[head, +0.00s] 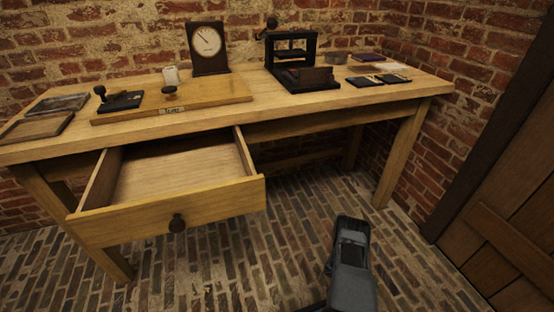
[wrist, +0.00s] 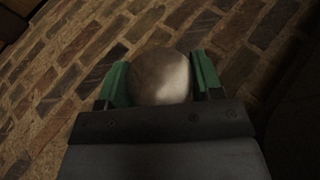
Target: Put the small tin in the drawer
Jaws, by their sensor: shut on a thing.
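My gripper (wrist: 160,80) is shut on a round, dull metal thing, the small tin (wrist: 161,76), held between two green finger pads in the wrist view. Brick floor shows beyond it. In the head view my gripper (head: 353,235) is low at the right of centre, over the floor and to the right of the drawer; the tin cannot be made out there. The drawer (head: 170,214) is pulled out from the table's front left, with a dark round knob. Its visible inside is bare wood.
The wooden table (head: 330,101) carries a clock (head: 207,47), a small black press (head: 291,60), a board (head: 215,93) with a stamp, frames at the left and flat dark pads at the right. A wooden door (head: 510,225) stands at the right.

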